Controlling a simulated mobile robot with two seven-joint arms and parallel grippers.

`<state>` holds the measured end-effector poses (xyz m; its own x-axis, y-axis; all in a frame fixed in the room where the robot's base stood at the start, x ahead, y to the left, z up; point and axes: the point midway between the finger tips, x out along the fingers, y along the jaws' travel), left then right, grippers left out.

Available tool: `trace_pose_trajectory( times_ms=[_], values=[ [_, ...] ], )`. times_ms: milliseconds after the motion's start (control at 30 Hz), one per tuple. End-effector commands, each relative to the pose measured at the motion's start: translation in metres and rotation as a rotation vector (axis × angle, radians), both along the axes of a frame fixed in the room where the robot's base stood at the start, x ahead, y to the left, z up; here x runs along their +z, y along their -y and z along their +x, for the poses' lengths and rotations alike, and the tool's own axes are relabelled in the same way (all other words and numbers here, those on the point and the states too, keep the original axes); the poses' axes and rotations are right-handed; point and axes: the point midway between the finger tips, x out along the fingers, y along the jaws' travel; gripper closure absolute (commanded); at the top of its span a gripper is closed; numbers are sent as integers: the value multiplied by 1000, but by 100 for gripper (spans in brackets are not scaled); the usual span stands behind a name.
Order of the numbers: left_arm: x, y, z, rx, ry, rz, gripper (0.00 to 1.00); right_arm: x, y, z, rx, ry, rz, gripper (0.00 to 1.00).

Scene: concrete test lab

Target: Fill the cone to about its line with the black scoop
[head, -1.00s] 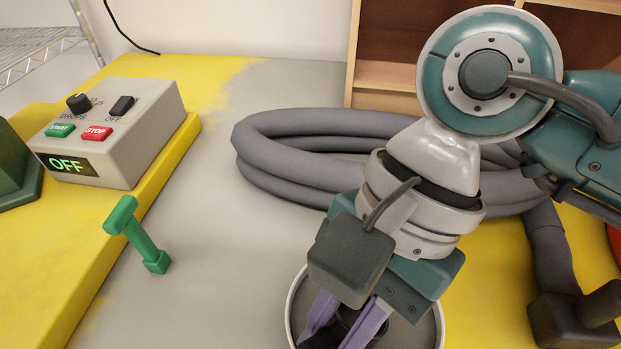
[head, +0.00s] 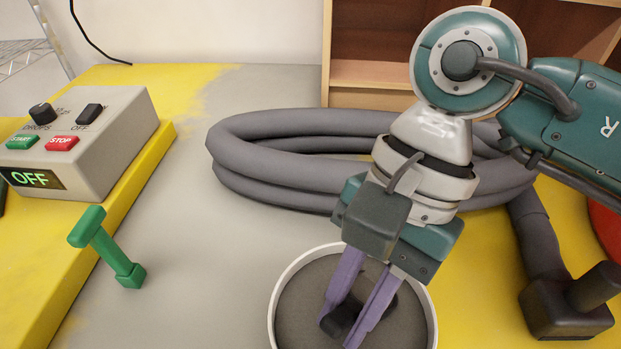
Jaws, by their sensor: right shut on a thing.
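My right gripper (head: 343,332) has purple fingers and points down into a round white-rimmed tub (head: 273,300). It is shut on the black scoop (head: 340,321), which shows as a dark piece between the fingertips. Most of the scoop is hidden by the fingers or hard to tell from the dark grey fill (head: 300,300) in the tub. I cannot tell how much the scoop holds. The cone is not in view. My left gripper is not in view.
A grey control box (head: 100,140) reading OFF stands at the left on a yellow slab. A green T-shaped piece (head: 105,250) is beside it. A coiled grey hose (head: 250,165) lies behind the tub. A wooden shelf (head: 375,75) stands at the back.

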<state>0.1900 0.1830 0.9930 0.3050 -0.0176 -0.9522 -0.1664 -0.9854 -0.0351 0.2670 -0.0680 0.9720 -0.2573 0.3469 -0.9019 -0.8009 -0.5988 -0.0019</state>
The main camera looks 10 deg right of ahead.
Motion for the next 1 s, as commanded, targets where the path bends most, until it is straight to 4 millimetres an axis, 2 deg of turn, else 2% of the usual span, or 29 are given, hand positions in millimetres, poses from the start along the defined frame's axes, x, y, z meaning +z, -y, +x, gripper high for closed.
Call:
trace_pose_trajectory(
  times_ms=[33, 600, 1000],
  values=[
    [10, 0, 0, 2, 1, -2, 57, 8, -2, -2, 3, 18, -18, 100],
    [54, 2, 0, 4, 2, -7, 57, 36, -15, -10, 1, 171, -223, 100],
    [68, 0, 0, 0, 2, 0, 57, 48, -19, -14, -1, 240, -314, 100]
  ],
)
